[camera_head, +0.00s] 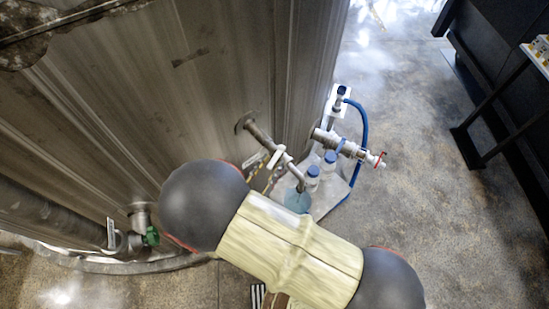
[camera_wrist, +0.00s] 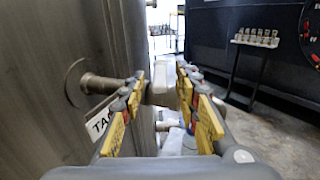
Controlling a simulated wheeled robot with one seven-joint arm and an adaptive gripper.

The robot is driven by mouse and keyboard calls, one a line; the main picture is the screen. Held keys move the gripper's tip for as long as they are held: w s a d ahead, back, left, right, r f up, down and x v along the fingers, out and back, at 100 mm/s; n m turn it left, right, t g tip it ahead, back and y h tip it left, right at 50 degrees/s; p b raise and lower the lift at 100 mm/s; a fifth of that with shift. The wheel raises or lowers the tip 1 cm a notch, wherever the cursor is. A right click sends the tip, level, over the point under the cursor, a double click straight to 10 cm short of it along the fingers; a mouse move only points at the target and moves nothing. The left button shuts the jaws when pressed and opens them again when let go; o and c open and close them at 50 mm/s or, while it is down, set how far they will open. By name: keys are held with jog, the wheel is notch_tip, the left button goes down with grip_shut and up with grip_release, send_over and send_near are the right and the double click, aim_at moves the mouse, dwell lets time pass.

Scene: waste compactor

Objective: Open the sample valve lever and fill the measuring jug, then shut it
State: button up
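The sample valve (camera_head: 282,158) sticks out from the tank wall on a short pipe, with a pale lever at its top and a spout bending down. Below the spout is a bluish round vessel, seemingly the measuring jug (camera_head: 297,200), partly covered by my arm; its fill level cannot be told. In the wrist view, my gripper (camera_wrist: 164,85) has its yellow and grey fingers apart. A pale valve part (camera_wrist: 160,93) shows between the fingertips; contact cannot be told. In the head view my arm hides most of the gripper.
A second valve with a red handle (camera_head: 378,160) and a blue hose (camera_head: 362,125) are to the right. A green-handled valve (camera_head: 151,236) is low left. Open floor (camera_head: 430,200) lies right.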

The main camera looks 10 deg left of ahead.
aim_at(276, 158)
jog(key=shift+x, duration=1.4)
jog(key=shift+c, duration=0.6)
grip_shut()
